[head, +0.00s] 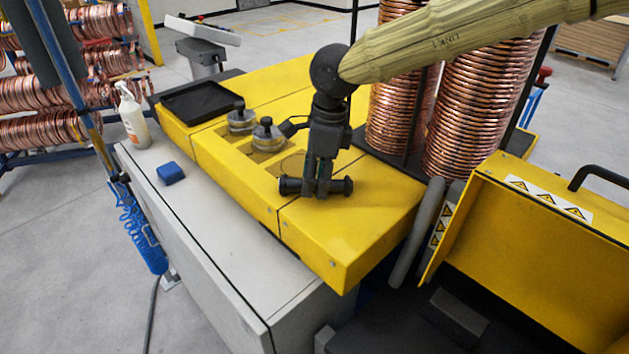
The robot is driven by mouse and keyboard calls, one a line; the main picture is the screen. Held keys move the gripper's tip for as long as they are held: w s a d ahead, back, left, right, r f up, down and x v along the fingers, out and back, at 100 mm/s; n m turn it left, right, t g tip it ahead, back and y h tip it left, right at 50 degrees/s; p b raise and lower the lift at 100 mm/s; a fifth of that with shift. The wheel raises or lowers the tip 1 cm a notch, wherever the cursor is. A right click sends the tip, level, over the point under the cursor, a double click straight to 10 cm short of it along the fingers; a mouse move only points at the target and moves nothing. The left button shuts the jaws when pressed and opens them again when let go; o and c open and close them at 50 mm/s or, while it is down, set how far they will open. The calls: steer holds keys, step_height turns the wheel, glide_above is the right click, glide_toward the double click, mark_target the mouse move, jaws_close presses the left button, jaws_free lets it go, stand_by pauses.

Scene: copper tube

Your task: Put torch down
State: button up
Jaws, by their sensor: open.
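A black torch (290,186) lies horizontally at the yellow machine top (345,225), near its front edge. Its two ends stick out left and right of my gripper (317,190). My gripper points down from above, with its fingers around the middle of the torch and hiding that part. The jaws are open. The torch appears to rest on the yellow surface, but its underside is hidden.
Two metal weights with black knobs (241,121) (268,136) stand left of my gripper. A black tray (202,101), blue block (170,173) and spray bottle (131,117) are farther left. Copper coils (480,110) rise behind. A yellow lidded box (540,225) is at right.

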step_height(320, 180, up, 11)
steer(key=d+b, duration=0.1)
steer(key=b, duration=0.1)
steer(key=shift+d, duration=0.35)
steer(key=shift+a, duration=0.1)
